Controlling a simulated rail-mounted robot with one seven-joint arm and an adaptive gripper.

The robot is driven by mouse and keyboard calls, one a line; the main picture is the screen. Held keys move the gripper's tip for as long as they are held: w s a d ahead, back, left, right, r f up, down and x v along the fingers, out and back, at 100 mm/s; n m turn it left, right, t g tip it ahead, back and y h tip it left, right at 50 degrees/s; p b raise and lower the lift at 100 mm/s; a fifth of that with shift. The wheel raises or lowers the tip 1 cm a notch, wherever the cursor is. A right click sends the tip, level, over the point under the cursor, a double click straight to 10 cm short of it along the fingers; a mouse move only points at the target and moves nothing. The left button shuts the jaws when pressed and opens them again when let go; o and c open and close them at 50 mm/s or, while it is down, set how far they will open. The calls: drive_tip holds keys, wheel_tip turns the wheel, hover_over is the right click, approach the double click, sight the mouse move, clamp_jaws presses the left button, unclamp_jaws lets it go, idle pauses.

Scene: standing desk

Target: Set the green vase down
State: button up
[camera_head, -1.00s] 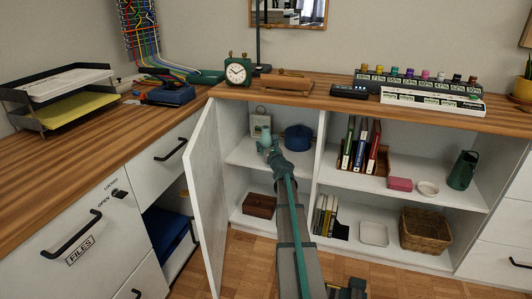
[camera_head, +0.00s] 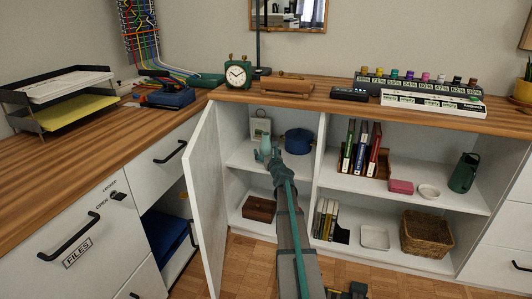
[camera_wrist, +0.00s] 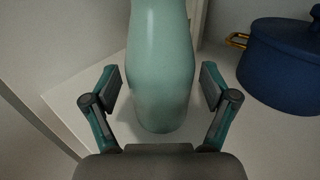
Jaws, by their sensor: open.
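The pale green vase (camera_head: 261,128) stands upright on the upper shelf of the left cabinet bay, by the picture frame. In the wrist view the vase (camera_wrist: 161,70) rises between my fingers, its base on the white shelf and its top cut off by the picture edge. My gripper (camera_head: 266,154) is open. In the wrist view, gaps show between the vase and both fingers of my gripper (camera_wrist: 161,88). My arm reaches in from the front and hides part of the shelf.
A blue pot (camera_head: 299,141) with gold handles stands close to the right of the vase; it also shows in the wrist view (camera_wrist: 285,65). The open cabinet door (camera_head: 207,195) is at the left. A brown box (camera_head: 259,208) sits on the shelf below.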

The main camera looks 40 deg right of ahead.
drive_tip(key=shift+r, duration=0.1)
drive_tip(key=shift+s+r, duration=0.1)
drive_tip(key=shift+s, duration=0.05)
drive_tip(key=p+v, duration=0.2)
drive_tip(key=v, duration=0.9)
drive_tip(key=shift+s+a+p, duration=0.15)
drive_tip(key=shift+s+p, duration=0.15)
drive_tip(key=shift+s, duration=0.1)
